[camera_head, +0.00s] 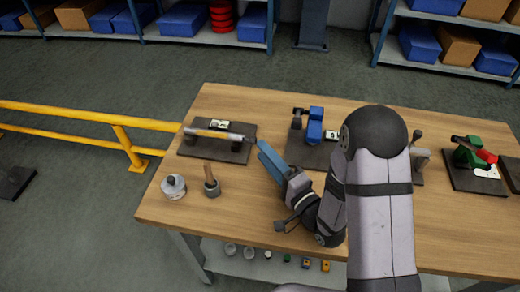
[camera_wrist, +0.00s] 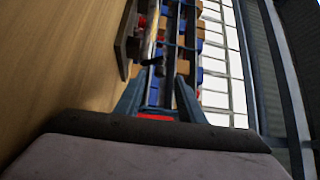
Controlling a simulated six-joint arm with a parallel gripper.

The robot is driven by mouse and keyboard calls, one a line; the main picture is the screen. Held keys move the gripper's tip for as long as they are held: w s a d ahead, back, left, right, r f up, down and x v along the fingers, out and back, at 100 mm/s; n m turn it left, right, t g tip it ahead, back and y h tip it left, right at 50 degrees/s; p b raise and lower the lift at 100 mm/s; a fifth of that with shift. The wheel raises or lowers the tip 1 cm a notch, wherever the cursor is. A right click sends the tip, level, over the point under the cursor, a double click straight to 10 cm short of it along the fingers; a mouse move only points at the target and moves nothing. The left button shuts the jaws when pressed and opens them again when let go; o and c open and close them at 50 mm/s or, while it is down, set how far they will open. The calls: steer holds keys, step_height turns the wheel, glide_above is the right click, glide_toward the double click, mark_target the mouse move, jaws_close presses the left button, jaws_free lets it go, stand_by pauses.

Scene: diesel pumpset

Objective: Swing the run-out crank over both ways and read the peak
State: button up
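The run-out rig is a dark plate (camera_head: 187,150) at the back left of the bench, carrying a pale horizontal shaft (camera_head: 206,133) and a small white display (camera_head: 219,124). A dark end piece at the shaft's right end, perhaps the crank, lies close to my gripper (camera_head: 262,147). The display is too small to read. My gripper is just right of the rig, its blue fingers pointing at that end. In the wrist view my gripper (camera_wrist: 161,77) has its fingers apart, with a small dark piece (camera_wrist: 156,62) ahead of the tips; contact cannot be told.
A round white-and-grey piece (camera_head: 173,187) and a dark cup with a brown handle (camera_head: 211,183) stand at the front left. A blue device (camera_head: 315,125) stands right of my gripper. A green and red tool (camera_head: 471,153) is far right. A yellow rail (camera_head: 90,115) runs left of the bench.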

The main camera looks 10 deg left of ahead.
steer(key=shift+p+v, duration=0.5)
steer(key=shift+v, duration=0.6)
steer(key=shift+s+d, duration=0.35)
